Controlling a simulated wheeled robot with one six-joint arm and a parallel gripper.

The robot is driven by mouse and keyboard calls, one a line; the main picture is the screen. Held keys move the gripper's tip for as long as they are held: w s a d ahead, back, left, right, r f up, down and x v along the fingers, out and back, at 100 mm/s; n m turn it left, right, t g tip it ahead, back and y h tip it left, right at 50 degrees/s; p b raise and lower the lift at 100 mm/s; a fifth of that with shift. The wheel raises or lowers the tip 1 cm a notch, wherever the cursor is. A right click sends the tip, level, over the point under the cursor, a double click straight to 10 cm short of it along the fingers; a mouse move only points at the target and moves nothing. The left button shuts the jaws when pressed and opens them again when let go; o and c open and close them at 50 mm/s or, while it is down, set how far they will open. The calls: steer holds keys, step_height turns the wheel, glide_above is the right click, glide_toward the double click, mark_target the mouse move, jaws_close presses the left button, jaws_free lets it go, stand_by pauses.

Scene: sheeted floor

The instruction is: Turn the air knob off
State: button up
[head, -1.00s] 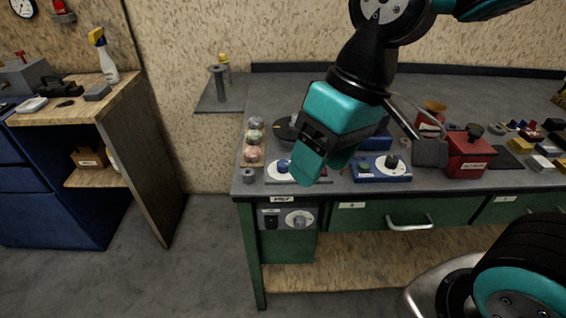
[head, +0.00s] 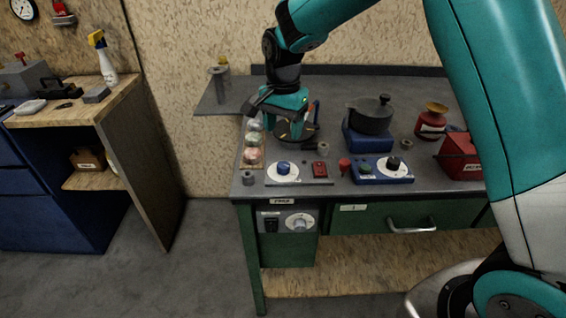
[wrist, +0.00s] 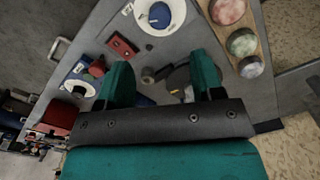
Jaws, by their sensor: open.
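A blue knob on a white round dial (head: 284,169) sits on a grey plate at the bench's front left; it also shows at the top of the wrist view (wrist: 159,15). A grey knob on a white dial (head: 300,223) is on the front panel below the bench top, under a small label I cannot read for sure. I cannot tell by lettering which is the air knob. My gripper (head: 289,118) is over the bench behind the blue knob, apart from both knobs. In the wrist view my gripper (wrist: 163,75) is open, its two teal fingers spread and empty.
Several coloured balls (head: 253,140) stand in a row at the bench's left edge. A dark round plate (head: 295,131) lies beneath my gripper. A red switch (head: 320,169), a blue control box (head: 382,170) and a pot (head: 371,115) stand to the right. The floor in front is clear.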

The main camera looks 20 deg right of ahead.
mark_target(283, 165)
step_height(283, 165, down, 11)
steer(key=shift+f+p, duration=0.15)
steer(key=shift+p, duration=0.35)
steer(key=c, duration=0.9)
